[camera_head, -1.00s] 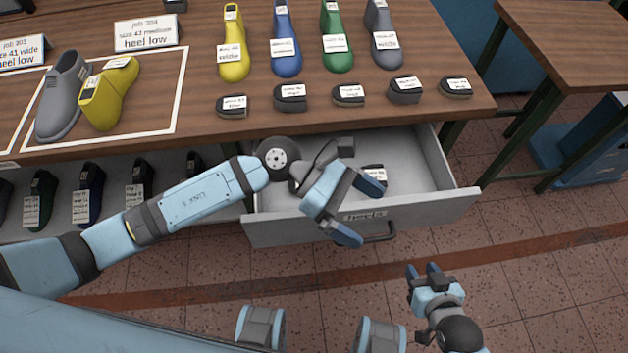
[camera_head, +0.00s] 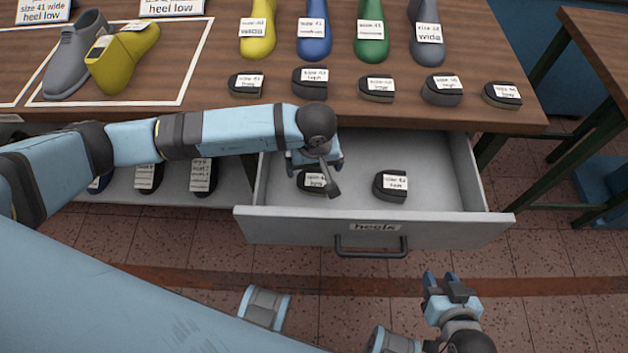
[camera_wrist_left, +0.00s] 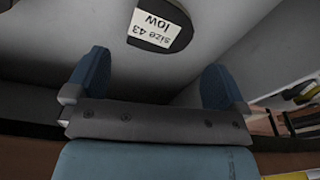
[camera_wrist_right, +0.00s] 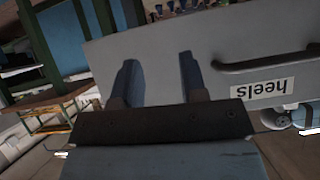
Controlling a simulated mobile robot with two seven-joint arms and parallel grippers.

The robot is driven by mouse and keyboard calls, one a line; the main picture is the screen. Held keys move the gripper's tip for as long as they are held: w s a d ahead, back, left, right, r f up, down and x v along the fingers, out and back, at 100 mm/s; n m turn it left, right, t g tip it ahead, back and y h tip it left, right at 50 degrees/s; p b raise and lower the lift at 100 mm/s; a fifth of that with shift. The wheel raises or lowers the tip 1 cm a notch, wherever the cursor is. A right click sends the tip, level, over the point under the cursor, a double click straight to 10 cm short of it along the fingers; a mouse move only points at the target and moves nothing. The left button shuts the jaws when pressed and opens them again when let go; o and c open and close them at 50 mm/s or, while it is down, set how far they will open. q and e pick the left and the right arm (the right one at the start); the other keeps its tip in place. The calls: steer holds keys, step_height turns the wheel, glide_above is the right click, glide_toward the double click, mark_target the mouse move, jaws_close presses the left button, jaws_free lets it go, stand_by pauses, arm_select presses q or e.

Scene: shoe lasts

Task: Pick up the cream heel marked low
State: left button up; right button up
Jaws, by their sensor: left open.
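Two dark heels with pale labels lie in the open drawer (camera_head: 455,225), the left heel (camera_head: 313,183) partly hidden by my left arm and the right heel (camera_head: 391,186) in clear view. No cream-coloured heel body shows. The left wrist view shows a dark heel (camera_wrist_left: 160,24) with a label reading "size 43 low", ahead of the fingertips; I cannot tell for certain which of the two it is. My left gripper (camera_head: 315,160) is inside the drawer by the left heel, its fingers (camera_wrist_left: 155,85) open and empty. My right gripper (camera_head: 440,279) is open and empty in front of the drawer.
The drawer front has a "heels" label and a handle (camera_head: 371,249). The wooden table (camera_head: 200,115) above holds a row of labelled heels, several coloured lasts and a grey last (camera_head: 75,60) and yellow last (camera_head: 124,57) in a white outline. Dark lasts stand on the shelf below.

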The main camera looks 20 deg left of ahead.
mark_target(313, 179)
arm_select(q)
steer(key=f, duration=0.6)
steer(key=shift+w+a+f, duration=0.15)
steer(key=shift+w+f, duration=0.1)
steer(key=shift+f, duration=0.05)
steer(key=c, duration=0.7)
